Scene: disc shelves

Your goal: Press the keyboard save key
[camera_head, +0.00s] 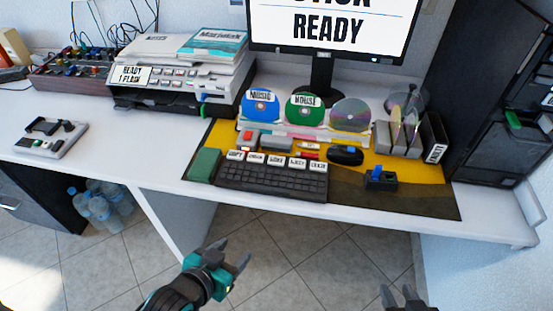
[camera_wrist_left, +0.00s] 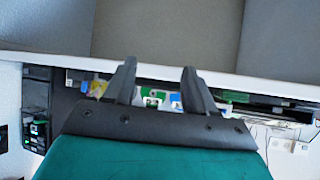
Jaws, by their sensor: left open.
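The black keyboard (camera_head: 270,181) lies on the yellow and dark mat at the front of the desk. A row of white labelled keys (camera_head: 277,160) stands along its back edge; the print is too small to tell surely which is save. My left gripper (camera_head: 235,254) is open and empty, in front of the desk edge and below the keyboard in the head view. Its two fingers are apart in the left wrist view (camera_wrist_left: 160,82), with nothing between them. My right gripper (camera_head: 397,292) shows only its fingertips at the bottom edge, apart and empty.
The monitor (camera_head: 325,25) reads READY. Discs (camera_head: 305,112) stand behind the keyboard. A green block (camera_head: 204,165) is left of it, and a black device with a blue top (camera_head: 380,179) right. The printer (camera_head: 165,85) stands at left. The white desk (camera_head: 130,150) has free room at left.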

